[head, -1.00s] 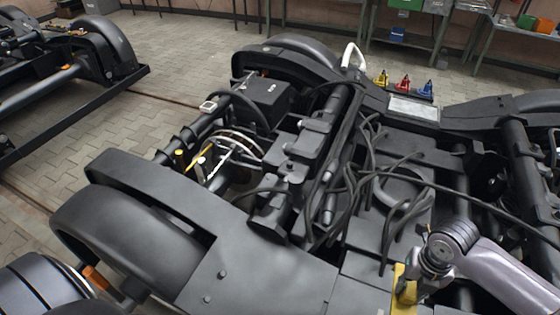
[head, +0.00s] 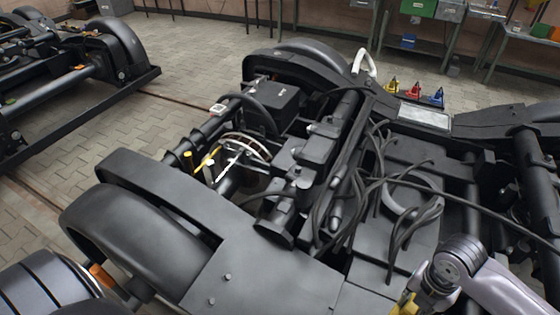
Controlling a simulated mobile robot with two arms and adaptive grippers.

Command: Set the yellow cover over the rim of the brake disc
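The brake disc (head: 247,143) shows its pale curved rim left of centre in the head view, partly hidden among dark bogie parts. A yellow piece (head: 403,307) shows at the bottom edge beside my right wrist, cut off by the frame. I cannot tell if it is the cover or whether it is gripped. My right gripper (head: 418,301) is mostly hidden below the wrist and at the frame edge, well away from the disc. My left gripper is out of view.
Yellow bars (head: 207,158) stand close left of the disc. Black cables (head: 372,175) loop over the bogie middle. Small yellow (head: 391,87), red (head: 414,89) and blue (head: 437,96) items stand in a row at the back. A dark wheel (head: 135,235) sits front left.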

